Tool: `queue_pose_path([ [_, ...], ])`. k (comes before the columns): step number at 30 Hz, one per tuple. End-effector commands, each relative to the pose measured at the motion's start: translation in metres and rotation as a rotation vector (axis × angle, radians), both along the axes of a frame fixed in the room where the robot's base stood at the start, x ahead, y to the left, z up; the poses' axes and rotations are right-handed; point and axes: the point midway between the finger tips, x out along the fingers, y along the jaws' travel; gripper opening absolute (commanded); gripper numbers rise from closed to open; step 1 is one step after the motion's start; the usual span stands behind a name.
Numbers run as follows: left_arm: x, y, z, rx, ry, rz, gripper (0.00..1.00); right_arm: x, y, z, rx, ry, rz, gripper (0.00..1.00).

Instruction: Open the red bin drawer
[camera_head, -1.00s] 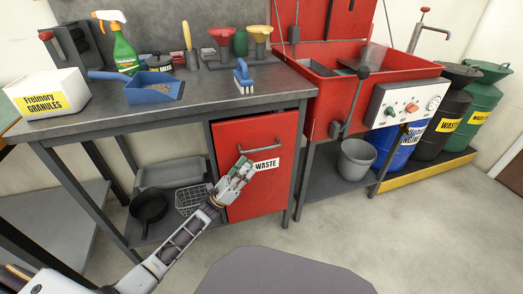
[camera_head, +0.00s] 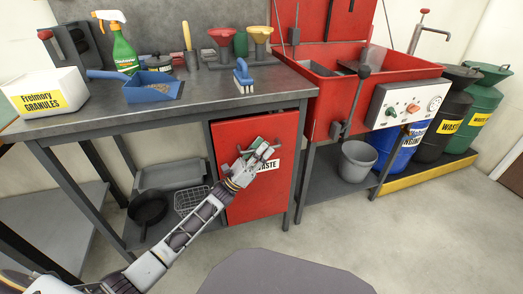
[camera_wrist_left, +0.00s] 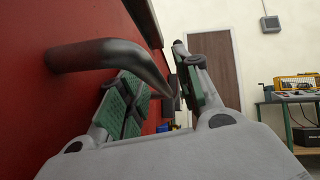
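The red bin drawer (camera_head: 255,203) is shut, flush in the bench frame, with a white "WASTE" label partly covered by my gripper. Its dark bar handle (camera_wrist_left: 112,52) stands out from the red front in the left wrist view. My left gripper (camera_head: 262,150) is at the handle, in front of the drawer's upper part. In the left wrist view the gripper (camera_wrist_left: 160,95) has its green-padded fingers apart, and the bar runs into the gap between them. I cannot tell whether either finger touches it. My right gripper is not in view.
The grey workbench (camera_head: 200,105) overhangs the drawer and holds a blue dustpan (camera_head: 150,93), a brush and a spray bottle. Trays and a black pan (camera_head: 148,208) lie on the lower shelf at left. A grey bucket (camera_head: 356,161) stands right. The floor in front is clear.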

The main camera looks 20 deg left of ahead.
Motion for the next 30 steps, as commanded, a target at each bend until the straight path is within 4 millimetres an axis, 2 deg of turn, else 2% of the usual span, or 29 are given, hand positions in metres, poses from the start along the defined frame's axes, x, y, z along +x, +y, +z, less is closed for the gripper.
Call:
queue_pose_path([
  [4, -0.0001, 0.0001, -0.0001, 0.0, 0.0, 0.0, 0.32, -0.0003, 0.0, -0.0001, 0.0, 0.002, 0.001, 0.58],
  [12, -0.0002, 0.0001, -0.0003, 0.0, 0.0, 0.0, 0.0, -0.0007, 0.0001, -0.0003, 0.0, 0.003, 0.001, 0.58],
  [23, -0.0006, -0.0002, -0.0005, 0.001, 0.001, 0.0, 0.0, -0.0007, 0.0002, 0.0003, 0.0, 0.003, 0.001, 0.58],
  [30, -0.008, -0.0053, -0.0011, 0.001, 0.002, 0.0, 0.0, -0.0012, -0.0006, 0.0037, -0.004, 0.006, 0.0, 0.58],
])
